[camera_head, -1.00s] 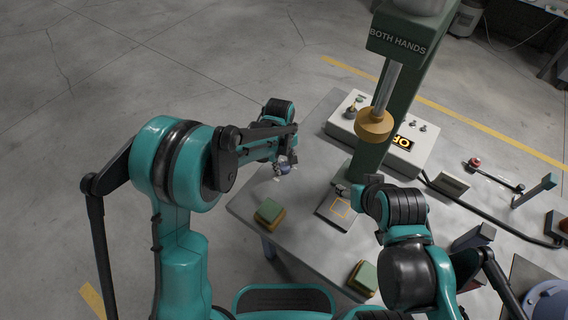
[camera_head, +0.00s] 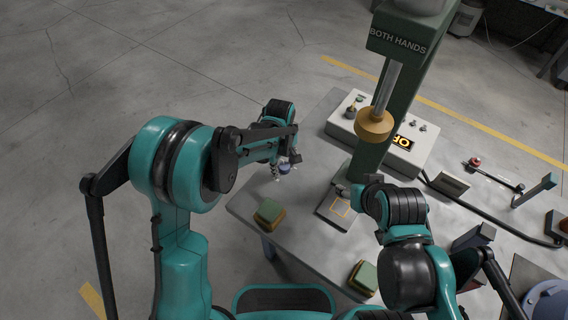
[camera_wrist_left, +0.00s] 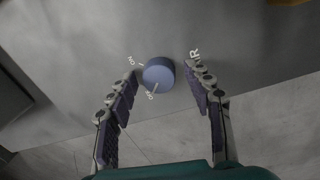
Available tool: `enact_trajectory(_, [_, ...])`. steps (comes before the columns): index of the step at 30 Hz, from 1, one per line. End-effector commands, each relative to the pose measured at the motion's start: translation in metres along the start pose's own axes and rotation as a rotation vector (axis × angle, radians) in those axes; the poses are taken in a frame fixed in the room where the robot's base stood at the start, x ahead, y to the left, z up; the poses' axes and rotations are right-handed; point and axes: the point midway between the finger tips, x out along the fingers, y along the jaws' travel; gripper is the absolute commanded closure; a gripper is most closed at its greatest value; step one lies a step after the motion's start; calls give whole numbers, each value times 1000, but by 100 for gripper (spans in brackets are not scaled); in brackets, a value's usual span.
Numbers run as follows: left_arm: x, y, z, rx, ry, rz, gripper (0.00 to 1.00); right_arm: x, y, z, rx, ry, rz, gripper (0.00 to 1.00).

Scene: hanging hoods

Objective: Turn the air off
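A round blue knob (camera_wrist_left: 158,74) is on the grey tabletop in the left wrist view. It has a white line on it pointing toward the small label at its lower edge. Part of the word AIR shows at right. My left gripper (camera_wrist_left: 163,84) is open, with one finger on each side of the knob and gaps to it. In the head view the left gripper (camera_head: 286,166) is over the table's left corner. My right gripper (camera_head: 344,190) is by the press base; its fingers are too small to judge.
A green press column (camera_head: 388,110) with a brass ram (camera_head: 375,124) stands at the middle. A white control box (camera_head: 400,150) is behind it. Two green-topped blocks (camera_head: 269,212) (camera_head: 363,278) sit along the front edge. A red-knobbed lever (camera_head: 475,162) is at right.

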Motion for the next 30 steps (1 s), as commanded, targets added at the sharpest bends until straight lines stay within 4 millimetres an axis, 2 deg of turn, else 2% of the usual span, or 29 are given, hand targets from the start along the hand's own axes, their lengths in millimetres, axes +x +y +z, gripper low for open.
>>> enact_trajectory(8, [-1, 1, 0, 1, 1, 1, 46, 0, 0, 0, 0, 0, 0, 46])
enact_trajectory(11, [-8, 0, 0, 1, 1, 1, 46, 0, 0, 0, 0, 0, 0, 46])
enact_trajectory(14, [-23, 0, 0, 0, 1, 1, 46, 0, 0, 0, 0, 0, 0, 46])
enact_trajectory(24, [-95, 0, 0, 0, 1, 1, 46, 0, 0, 0, 0, 0, 0, 46])
enact_trajectory(30, [-117, 0, 0, 0, 1, 1, 46, 0, 0, 0, 0, 0, 0, 46])
